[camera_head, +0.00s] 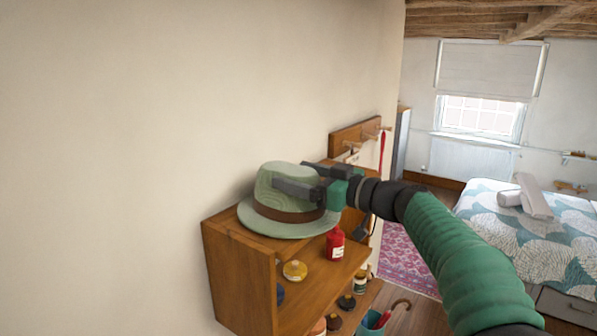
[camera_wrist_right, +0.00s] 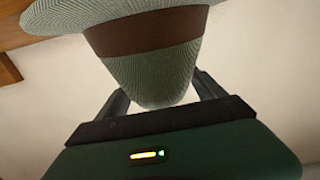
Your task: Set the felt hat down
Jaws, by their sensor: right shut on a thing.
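The felt hat (camera_head: 278,222) is pale green with a brown band. In the head view it is at the top of the wooden shelf unit (camera_head: 240,295) against the wall, brim down and roughly level. Whether the brim touches the shelf top cannot be told. My right gripper (camera_head: 299,179) is shut on the hat's crown, with its fingers on either side. In the right wrist view the crown (camera_wrist_right: 150,75) sits between the two fingers (camera_wrist_right: 162,92), with the brown band and brim above it. My left gripper is not in view.
A red bottle (camera_head: 335,243) and a yellow-lidded jar (camera_head: 295,271) stand on the shelf below the hat. A wooden peg rail (camera_head: 357,136) is on the wall behind. A bed (camera_head: 530,235) is at the right, with a pink rug (camera_head: 405,258) before it.

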